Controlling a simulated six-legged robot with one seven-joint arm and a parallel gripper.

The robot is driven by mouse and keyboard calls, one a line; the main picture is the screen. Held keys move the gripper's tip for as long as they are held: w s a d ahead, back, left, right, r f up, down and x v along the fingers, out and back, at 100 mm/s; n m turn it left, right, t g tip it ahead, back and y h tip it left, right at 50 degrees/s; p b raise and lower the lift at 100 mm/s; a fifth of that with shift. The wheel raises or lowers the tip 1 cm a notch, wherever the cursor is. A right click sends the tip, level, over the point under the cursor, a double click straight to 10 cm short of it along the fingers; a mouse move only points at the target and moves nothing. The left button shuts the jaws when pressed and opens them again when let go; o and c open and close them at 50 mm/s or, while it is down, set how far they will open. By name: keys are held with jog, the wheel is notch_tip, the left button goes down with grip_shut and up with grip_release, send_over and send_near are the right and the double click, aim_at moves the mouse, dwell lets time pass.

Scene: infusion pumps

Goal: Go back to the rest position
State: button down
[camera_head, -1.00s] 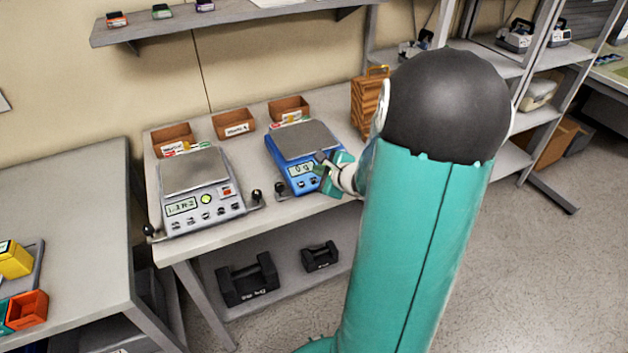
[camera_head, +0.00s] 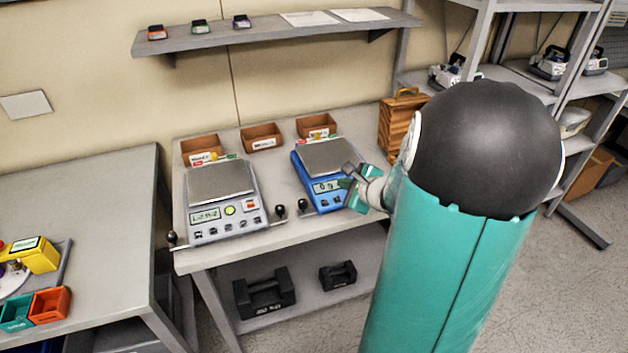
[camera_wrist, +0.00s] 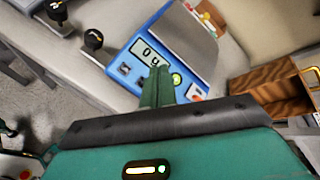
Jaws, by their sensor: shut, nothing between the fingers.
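My gripper (camera_head: 352,180) is at the front right of the blue scale (camera_head: 306,181), near its display and buttons. Its green fingers are together with nothing between them, as the wrist view also shows (camera_wrist: 157,88). In the wrist view the blue scale (camera_wrist: 133,62) lies just past the fingertips, its display reading 0 g and its grey pan empty. I cannot tell whether the fingertips touch the scale. My teal arm with its black joint fills the right of the head view and hides part of the bench.
A grey scale (camera_head: 226,222) stands left of the blue one. Several brown bins (camera_head: 262,137) line the bench's back, and a wooden case (camera_head: 397,128) stands at the right. Dark weights (camera_head: 265,293) lie on the lower shelf. Open floor (camera_head: 550,290) is at the right.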

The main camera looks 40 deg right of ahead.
jog(key=s+a+r+n+g+y, duration=0.1)
jog(key=a+r+n+g+y, duration=0.2)
jog(key=a+n, duration=0.65)
jog(key=s+a+r+n+g+y, duration=0.1)
jog(key=a+r+n+y, duration=0.3)
jog(key=a, duration=1.1)
jog(key=s+a+r+n+g+h, duration=0.1)
jog(key=s+a+r+n+h, duration=0.1)
jog(key=s+n, duration=0.4)
jog(key=s+a+r+n+g+h, duration=0.1)
jog(key=s+a+r+n+h, duration=0.2)
jog(key=s+n, duration=0.4)
jog(key=shift+a+r+n+g+h, duration=0.35)
jog(key=shift+a+n, duration=0.2)
jog(key=shift+a, duration=0.2)
